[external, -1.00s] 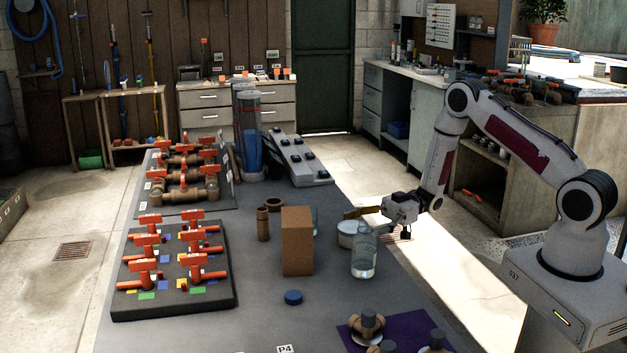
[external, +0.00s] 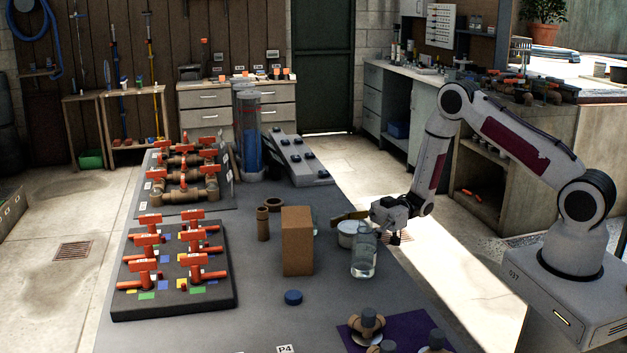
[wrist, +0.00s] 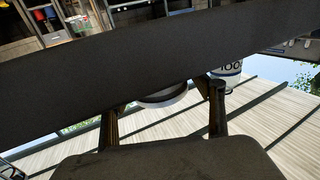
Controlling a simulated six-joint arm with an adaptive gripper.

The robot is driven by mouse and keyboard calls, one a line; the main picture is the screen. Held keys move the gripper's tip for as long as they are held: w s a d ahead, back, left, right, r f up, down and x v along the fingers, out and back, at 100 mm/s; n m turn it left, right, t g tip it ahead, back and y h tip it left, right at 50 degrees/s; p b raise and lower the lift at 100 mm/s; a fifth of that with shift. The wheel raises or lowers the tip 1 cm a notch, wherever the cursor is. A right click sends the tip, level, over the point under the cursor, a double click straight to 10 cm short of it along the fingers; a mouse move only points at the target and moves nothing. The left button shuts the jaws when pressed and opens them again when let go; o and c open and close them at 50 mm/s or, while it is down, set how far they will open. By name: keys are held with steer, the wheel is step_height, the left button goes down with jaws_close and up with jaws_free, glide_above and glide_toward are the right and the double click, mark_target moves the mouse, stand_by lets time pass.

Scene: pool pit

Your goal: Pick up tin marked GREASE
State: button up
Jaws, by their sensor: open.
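A squat pale tin (external: 347,229) stands on the grey table behind a clear glass jar (external: 364,262) that hides part of it. No GREASE lettering is readable. My gripper (external: 372,227) is open and low, just right of the tin, with a brown finger reaching above its top and a dark finger to the right of the jar. In the wrist view a round, pale-rimmed object (wrist: 166,98), apparently the tin, shows between the two open fingers of my gripper (wrist: 160,104). It is partly hidden by a dark bar. I cannot tell whether a finger touches it.
A brown block (external: 297,241) stands left of the tin. A blue disc (external: 293,298) lies in front. Red-handled valves on a board (external: 170,310) fill the left. A purple mat (external: 400,332) holds fittings at the front. The wrist view shows a container marked 100 (wrist: 228,76).

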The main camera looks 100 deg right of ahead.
mark_target(351, 226)
stand_by(0.5)
steer(key=c, duration=1.2)
steer(key=shift+o, duration=0.2)
steer(key=shift+w+r, duration=0.1)
steer(key=shift+r, duration=0.1)
steer(key=shift+r, duration=4.85)
